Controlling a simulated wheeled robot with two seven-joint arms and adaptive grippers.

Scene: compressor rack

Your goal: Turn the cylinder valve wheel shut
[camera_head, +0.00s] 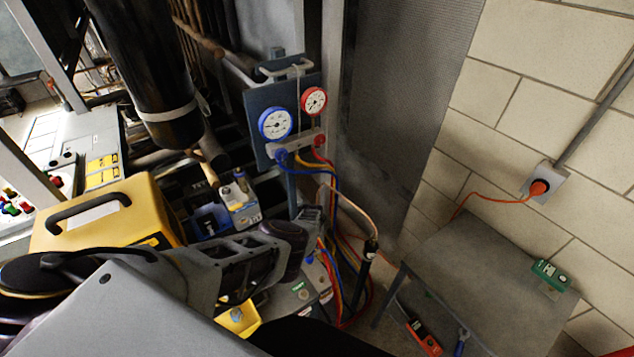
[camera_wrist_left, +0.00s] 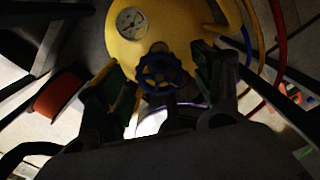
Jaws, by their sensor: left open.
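In the left wrist view the blue valve wheel (camera_wrist_left: 160,73) sits in front of a rounded yellow cylinder (camera_wrist_left: 185,30). A round white-faced gauge (camera_wrist_left: 131,22) is beside the wheel, up and to the left. My left gripper (camera_wrist_left: 157,62) is open, with one dark finger on each side of the wheel. I cannot tell whether either finger touches it. In the head view my left arm comes in from the left, and its wrist hides the area around the gripper. I cannot make out the valve wheel there. My right gripper is not in view.
A manifold with blue (camera_head: 275,123) and red (camera_head: 314,101) gauges stands beyond my left arm, its coloured hoses hanging down. A yellow case (camera_head: 105,215) is at left. A grey table (camera_head: 480,285) is at right by the block wall. An orange-red reel (camera_wrist_left: 60,93) shows at left in the wrist view.

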